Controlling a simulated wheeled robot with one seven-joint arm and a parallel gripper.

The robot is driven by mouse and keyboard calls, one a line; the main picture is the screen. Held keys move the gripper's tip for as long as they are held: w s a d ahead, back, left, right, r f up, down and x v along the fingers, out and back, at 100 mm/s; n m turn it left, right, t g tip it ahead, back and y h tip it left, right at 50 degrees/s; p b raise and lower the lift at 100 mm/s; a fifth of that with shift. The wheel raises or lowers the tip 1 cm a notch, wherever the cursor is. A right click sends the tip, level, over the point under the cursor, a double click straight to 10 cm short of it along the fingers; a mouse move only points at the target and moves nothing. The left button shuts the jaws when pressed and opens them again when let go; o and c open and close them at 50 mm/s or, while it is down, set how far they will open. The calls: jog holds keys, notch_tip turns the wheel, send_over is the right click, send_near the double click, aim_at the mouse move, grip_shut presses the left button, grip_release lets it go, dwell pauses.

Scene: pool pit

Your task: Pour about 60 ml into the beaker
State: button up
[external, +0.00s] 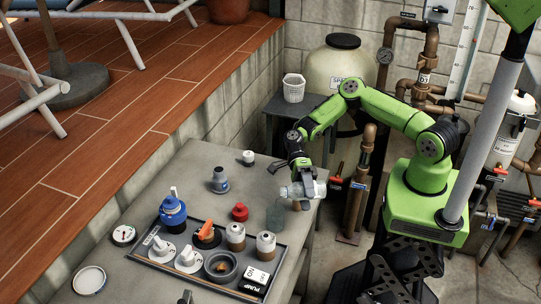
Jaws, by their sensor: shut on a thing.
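My gripper (300,176) is at the right edge of the grey worktop. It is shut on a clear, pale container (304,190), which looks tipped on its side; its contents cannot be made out. A greenish see-through vessel (275,218), probably the beaker, stands upright on the worktop just left of and below the held container in the picture. I cannot tell whether the container's mouth is over it, or whether any liquid is flowing. Any markings or liquid level on the vessel are too small to read.
The worktop's right edge is close. Brown pipes (358,185) rise beyond.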

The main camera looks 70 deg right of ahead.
jog(key=shift+s+d+p, duration=0.15)
jog(key=shift+s+p, duration=0.1)
jog(key=shift+p, duration=0.25)
dwell(0.3)
jog(key=shift+r+m+g+p, duration=0.45)
jog(key=shift+m+p, duration=0.25)
jog(key=shift+p, duration=0.95)
notch_tip(320, 180, down, 2)
jog(key=b, duration=0.2)
jog(key=n+t+b, duration=0.1)
jog(key=b, duration=0.2)
jog(key=shift+s+d+f+b, duration=0.1)
jog(key=shift+s+f+b, duration=0.05)
jog(key=shift+f+b, duration=0.15)
jog(key=shift+r+n+b, duration=0.15)
jog(key=shift+n+b, duration=0.25)
jog(key=shift+b, duration=0.65)
jog(key=shift+r, duration=0.55)
jog(key=shift+f+n+b, duration=0.1)
jog(key=shift+n+b, duration=0.3)
jog(key=shift+b, duration=0.75)
jog(key=b, duration=0.4)
jog(key=shift+s+n+t, duration=0.1)
jog(key=shift+n+t, duration=0.15)
jog(key=shift+n, duration=0.15)
jog(key=shift+y+b, duration=0.3)
jog(key=shift+b, duration=0.2)
